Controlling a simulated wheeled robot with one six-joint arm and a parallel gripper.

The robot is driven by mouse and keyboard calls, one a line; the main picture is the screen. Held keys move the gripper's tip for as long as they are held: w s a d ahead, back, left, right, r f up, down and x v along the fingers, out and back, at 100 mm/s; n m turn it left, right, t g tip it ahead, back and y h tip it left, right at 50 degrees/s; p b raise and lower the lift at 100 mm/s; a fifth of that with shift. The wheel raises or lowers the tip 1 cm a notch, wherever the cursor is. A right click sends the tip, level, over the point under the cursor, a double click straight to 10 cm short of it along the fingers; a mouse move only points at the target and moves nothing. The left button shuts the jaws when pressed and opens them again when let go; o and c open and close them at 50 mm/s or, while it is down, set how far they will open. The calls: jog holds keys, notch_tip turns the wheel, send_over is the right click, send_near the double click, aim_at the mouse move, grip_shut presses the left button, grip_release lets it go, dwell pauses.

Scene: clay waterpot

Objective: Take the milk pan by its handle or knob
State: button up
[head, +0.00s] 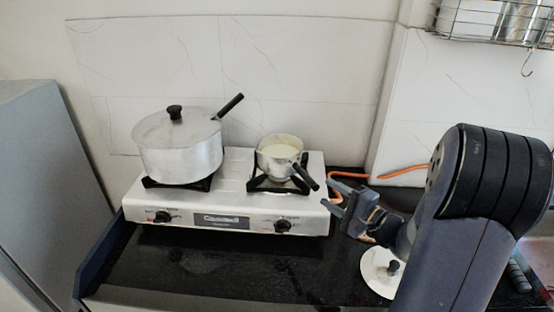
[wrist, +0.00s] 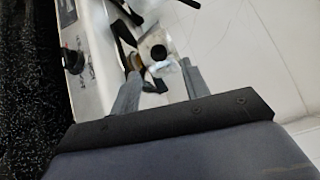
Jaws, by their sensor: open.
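The milk pan (head: 279,145) is a small metal pan with pale contents on the right burner of the stove. Its black handle (head: 306,177) points toward the front right. My gripper (head: 331,193) is open just right of the handle's end, apart from it. In the wrist view my gripper (wrist: 159,68) has its two grey fingers spread, with the round black handle end (wrist: 158,52) showing beyond and between the tips. The pan's metal side (wrist: 152,38) shows behind it. Nothing is held.
A large lidded pot (head: 180,158) stands on the left burner of the white stove (head: 235,190). A loose lid (head: 377,280) with a black knob lies on the dark counter (head: 200,270). An orange hose (head: 395,172) runs behind my gripper. A wire rack (head: 480,22) hangs at upper right.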

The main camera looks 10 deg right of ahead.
aim_at(301, 175)
jog(key=p+x, duration=0.1)
jog(key=x, duration=0.7)
jog(key=shift+w+a+r, duration=0.15)
jog(key=shift+w, duration=0.1)
grip_shut()
dwell(0.4)
